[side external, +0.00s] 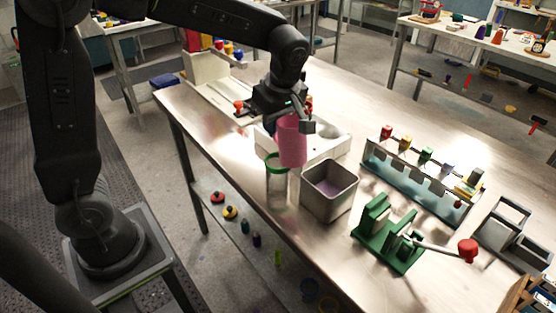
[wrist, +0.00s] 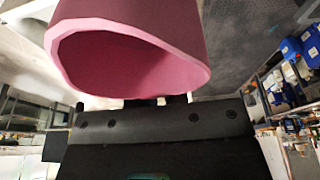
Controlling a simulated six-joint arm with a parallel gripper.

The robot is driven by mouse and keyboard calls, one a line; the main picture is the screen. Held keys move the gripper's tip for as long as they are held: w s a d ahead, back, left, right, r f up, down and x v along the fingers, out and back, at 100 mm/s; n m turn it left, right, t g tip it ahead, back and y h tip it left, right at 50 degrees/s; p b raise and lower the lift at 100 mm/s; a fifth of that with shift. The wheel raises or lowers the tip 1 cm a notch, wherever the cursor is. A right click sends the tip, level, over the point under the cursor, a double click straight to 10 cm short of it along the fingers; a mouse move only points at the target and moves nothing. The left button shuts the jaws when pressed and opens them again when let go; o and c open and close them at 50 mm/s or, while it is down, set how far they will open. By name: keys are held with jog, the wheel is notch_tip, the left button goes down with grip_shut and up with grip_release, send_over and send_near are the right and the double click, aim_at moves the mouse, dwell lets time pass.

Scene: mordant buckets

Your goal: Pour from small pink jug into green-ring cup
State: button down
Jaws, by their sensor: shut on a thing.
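The small pink jug (side external: 292,143) is held in my gripper (side external: 303,122) above the metal table. In the side view the jug looks close to upright, with its lower end near the cup's rim. In the wrist view the jug (wrist: 130,50) fills the top, and its open mouth faces the camera; I see no contents inside. The fingers are mostly hidden behind the jug. The clear cup with a green ring (side external: 277,186) stands upright on the table, just below and left of the jug. I cannot tell whether the jug and cup touch, or what the cup holds.
A square metal bucket (side external: 329,190) with purplish contents stands right of the cup. A white tray (side external: 333,140) lies behind the jug. A green stand with a red-knobbed lever (side external: 388,235) and a rack of coloured bottles (side external: 420,175) are at right. The table's front edge is near the cup.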

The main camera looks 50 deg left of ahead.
jog(key=shift+r+y, duration=0.3)
jog(key=shift+y, duration=0.4)
notch_tip(320, 180, up, 6)
jog(key=shift+f, duration=0.1)
jog(key=shift+w+a+f+m+t+h, duration=0.7)
jog(key=shift+w+f+m, duration=0.75)
jog(key=shift+w+m, duration=1.25)
jog(key=shift+w+a+f+m+t+h, duration=0.7)
jog(key=shift+w+f+m, duration=1.05)
jog(key=shift+m, duration=1.55)
jog(key=shift+w+a+f+m+t+h, duration=0.45)
jog(key=shift+w+f+m+t+h, duration=0.55)
jog(key=shift+w+m, duration=1.85)
jog(key=shift+s+f, duration=0.1)
jog(key=shift+s, duration=0.15)
